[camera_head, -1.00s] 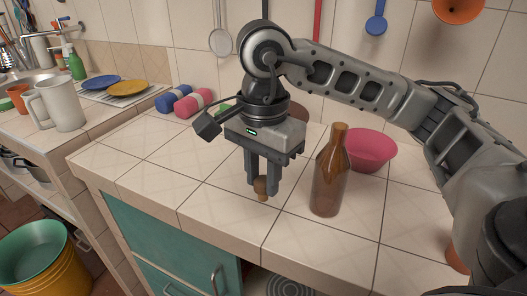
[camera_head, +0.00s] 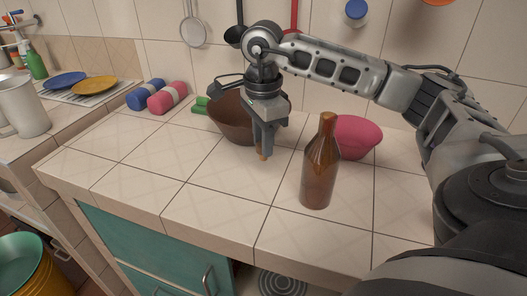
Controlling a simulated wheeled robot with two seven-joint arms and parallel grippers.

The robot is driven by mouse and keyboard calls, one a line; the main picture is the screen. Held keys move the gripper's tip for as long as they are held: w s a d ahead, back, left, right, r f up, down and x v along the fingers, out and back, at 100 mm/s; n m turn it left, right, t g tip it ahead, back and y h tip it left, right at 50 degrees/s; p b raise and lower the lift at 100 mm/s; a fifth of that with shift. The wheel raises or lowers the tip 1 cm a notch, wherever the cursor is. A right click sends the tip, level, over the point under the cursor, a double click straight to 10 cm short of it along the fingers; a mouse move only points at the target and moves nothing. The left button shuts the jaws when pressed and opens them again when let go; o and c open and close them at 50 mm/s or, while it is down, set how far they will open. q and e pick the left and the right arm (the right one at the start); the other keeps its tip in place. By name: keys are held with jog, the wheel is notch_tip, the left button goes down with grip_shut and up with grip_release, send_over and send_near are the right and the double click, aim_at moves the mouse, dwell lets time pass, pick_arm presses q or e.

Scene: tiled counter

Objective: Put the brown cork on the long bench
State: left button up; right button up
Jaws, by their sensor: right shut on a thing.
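My right gripper (camera_head: 264,150) reaches in from the right and points down above the tiled counter (camera_head: 170,187). It is shut on the small brown cork (camera_head: 262,154), whose lower end shows between and below the fingertips. The cork is close over the counter top, in front of the brown bowl (camera_head: 232,122); I cannot tell whether it touches the tiles. My left gripper is not in view.
A brown bottle (camera_head: 319,170) stands right of the gripper, with a pink bowl (camera_head: 357,138) behind it. Blue and pink rolls (camera_head: 167,97) lie at the back left. The counter's front left is clear. A second counter (camera_head: 75,118) with plates and a jug is at left.

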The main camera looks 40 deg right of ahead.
jog(key=shift+w+d+f, duration=0.4)
jog(key=shift+f, duration=0.25)
jog(key=f, duration=0.3)
jog(key=shift+w+d+p, duration=0.2)
jog(key=shift+d+p, duration=0.1)
jog(key=shift+p, duration=0.05)
jog(key=shift+f, duration=0.5)
jog(key=shift+f, duration=0.1)
jog(key=shift+f, duration=0.15)
jog(key=o, duration=1)
